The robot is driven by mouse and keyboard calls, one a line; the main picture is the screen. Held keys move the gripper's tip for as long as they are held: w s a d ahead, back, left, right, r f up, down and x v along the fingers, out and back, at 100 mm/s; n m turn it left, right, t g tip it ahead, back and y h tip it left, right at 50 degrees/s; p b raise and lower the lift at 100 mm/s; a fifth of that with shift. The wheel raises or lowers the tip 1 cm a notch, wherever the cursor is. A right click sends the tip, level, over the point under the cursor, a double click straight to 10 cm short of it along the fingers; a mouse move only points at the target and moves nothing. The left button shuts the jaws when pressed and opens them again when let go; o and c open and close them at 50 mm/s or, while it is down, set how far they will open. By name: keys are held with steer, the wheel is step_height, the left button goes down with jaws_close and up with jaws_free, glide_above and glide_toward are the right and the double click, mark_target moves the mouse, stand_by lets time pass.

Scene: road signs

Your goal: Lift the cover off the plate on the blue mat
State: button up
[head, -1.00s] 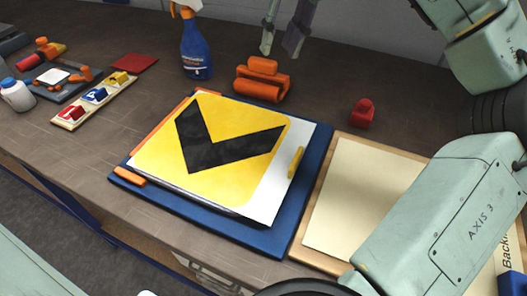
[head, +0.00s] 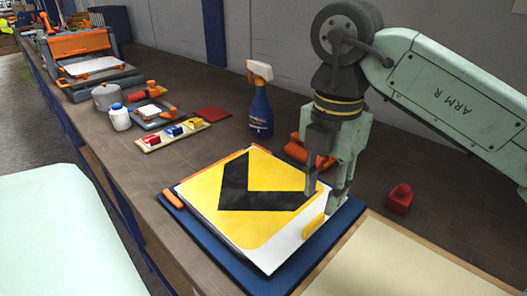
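The blue mat (head: 338,228) lies on the bench. On it is a flat, tilted-square sheet (head: 272,205), yellow with a black chevron and a white strip along its right side. I cannot tell where the cover ends and the plate under it begins. A small yellow tab (head: 313,227) stands on the white strip near the right edge. My gripper (head: 323,204) points down over the right corner of the sheet, just behind the tab. Its fingers are apart with nothing seen between them. I cannot tell whether the fingertips touch the sheet.
An orange roller-like thing (head: 302,151) is partly hidden behind my gripper. A blue spray bottle (head: 260,110) stands behind the mat. A red block (head: 399,198) sits to the right, behind a cream board (head: 400,262). Orange pieces edge the sheet's left side.

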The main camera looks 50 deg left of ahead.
mark_target(316, 219)
steer(key=shift+a+f+p, duration=0.15)
steer(key=shift+f+p, duration=0.7)
steer(key=shift+f, duration=2.35)
jaws_close()
